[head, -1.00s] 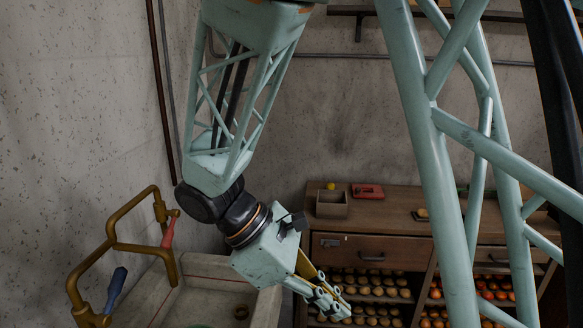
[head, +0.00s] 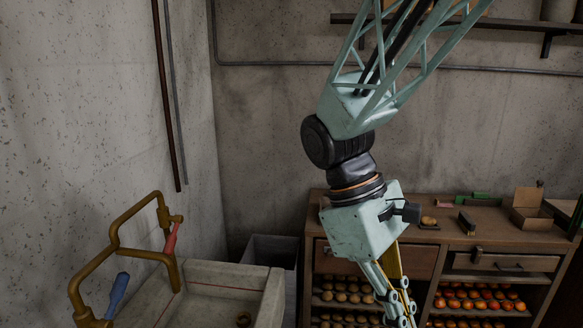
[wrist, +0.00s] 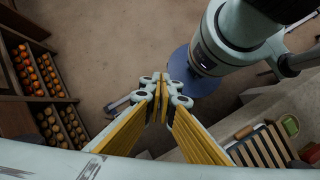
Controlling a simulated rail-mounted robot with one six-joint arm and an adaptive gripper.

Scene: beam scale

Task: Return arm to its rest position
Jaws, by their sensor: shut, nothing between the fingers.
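My gripper (head: 400,305) hangs from my pale green arm in the head view, fingers pointing down in front of the wooden cabinet (head: 333,256). Its lower end is cut off by the frame's bottom edge. In the wrist view my gripper (wrist: 164,77) shows its yellow-padded fingers with the tips together and nothing between them. Below it are the brown floor (wrist: 110,40) and a round blue base.
A stone sink (head: 272,300) with brass pipes (head: 115,246) stands at left. A dark bin (head: 275,252) is beside it. The cabinet top holds an open box (head: 527,215) and small items. Fruit racks (wrist: 55,75) lie left in the wrist view.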

